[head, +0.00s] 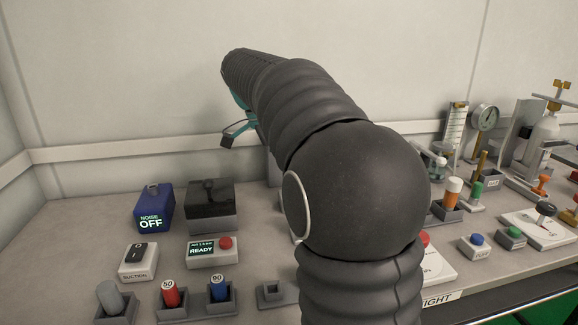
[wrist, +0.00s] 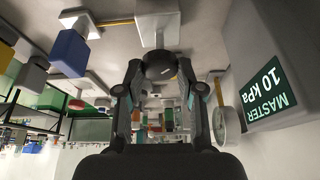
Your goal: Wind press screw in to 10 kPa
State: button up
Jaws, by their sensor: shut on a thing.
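My gripper (wrist: 160,80) is shut on a dark round knob (wrist: 160,66) with a small yellow mark, seen between the two fingers in the wrist view. The knob sits in front of a pale block (wrist: 158,24), seemingly the press screw's body. A green panel (wrist: 267,92) on a grey housing beside it reads "MASTER 10 kPa", upside down in the wrist view. In the head view my arm covers the press and knob, and only part of my gripper (head: 238,127) shows at the back, near the wall.
A blue "NOISE OFF" box (head: 154,208), a dark case (head: 211,205), a suction switch (head: 138,261) and a READY box (head: 213,252) stand on the bench's left side. Gauges, a bottle (head: 545,135) and other fittings crowd the right. In the wrist view, a blue block (wrist: 70,52) hangs left.

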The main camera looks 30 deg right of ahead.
jog(key=m+g, duration=0.1)
jog(key=m, duration=0.2)
jog(key=shift+w+m+y, duration=0.15)
jog(key=shift+m+y, duration=0.15)
jog(key=shift+m, duration=0.1)
jog(key=m+g+y, duration=0.1)
jog(key=m, duration=0.3)
jog(key=shift+d, duration=0.15)
jog(key=shift+m, duration=0.3)
jog(key=o, duration=1.2)
jog(key=shift+c, duration=0.2)
jog(key=shift+g, duration=0.3)
